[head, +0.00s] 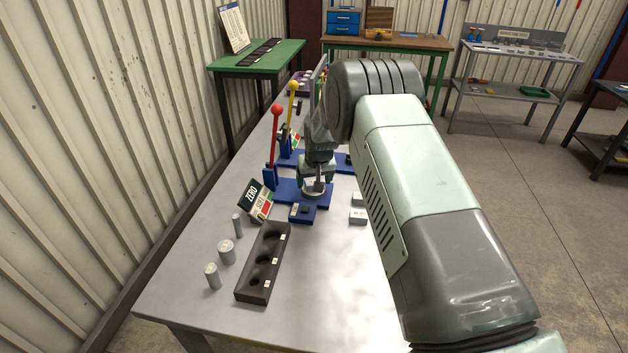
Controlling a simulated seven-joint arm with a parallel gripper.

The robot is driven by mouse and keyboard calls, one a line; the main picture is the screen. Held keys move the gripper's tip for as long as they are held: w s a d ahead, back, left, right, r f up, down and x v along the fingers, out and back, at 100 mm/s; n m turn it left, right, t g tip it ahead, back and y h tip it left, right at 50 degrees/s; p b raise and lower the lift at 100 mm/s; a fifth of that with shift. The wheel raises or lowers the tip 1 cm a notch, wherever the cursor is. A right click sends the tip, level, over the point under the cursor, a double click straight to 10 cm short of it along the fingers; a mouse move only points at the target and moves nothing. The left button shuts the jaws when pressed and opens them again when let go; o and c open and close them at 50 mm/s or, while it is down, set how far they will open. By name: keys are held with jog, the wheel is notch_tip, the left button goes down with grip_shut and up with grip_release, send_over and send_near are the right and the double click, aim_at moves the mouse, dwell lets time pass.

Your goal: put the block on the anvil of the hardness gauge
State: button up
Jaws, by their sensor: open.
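My gripper (314,188) is open and points down over the blue base (290,190) of a bench device with a red-knobbed lever (275,140). I cannot tell whether anything lies between its fingers. Two small pale blocks (358,216) with labels lie on the table to the right of the gripper, partly beside my arm. A low blue piece (301,212) with a dark spot and a white tag sits at the front of the blue base. I cannot tell which part is the anvil of the hardness gauge. My arm hides much of the right side.
A dark rack (259,283) with several round holes lies at the table's front, with three grey cylinders (227,252) to its left. A ZERO sign (257,201) leans near the base. A yellow-knobbed lever (292,100) stands behind. The table (200,310) is clear at the front.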

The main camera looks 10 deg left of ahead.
jog(key=v, duration=1.2)
jog(key=s+d+r+m, duration=0.1)
jog(key=s+d+r, duration=0.4)
jog(key=r, duration=0.3)
jog(key=s+d+r+t, duration=0.1)
jog(key=s+d+r, duration=0.4)
jog(key=s+r, duration=0.15)
jog(key=s+d+r+m, duration=0.1)
jog(key=s+d+r, duration=0.35)
jog(key=r, duration=0.45)
jog(key=s+d+m, duration=0.1)
jog(key=s+d, duration=0.3)
jog(key=s, duration=0.8)
jog(key=s+d+r+m+h, duration=0.1)
jog(key=s+d, duration=0.3)
jog(key=s, duration=0.8)
jog(key=shift+r+t+h, duration=0.25)
jog(key=shift+t+h, duration=0.05)
jog(key=shift+d, duration=0.15)
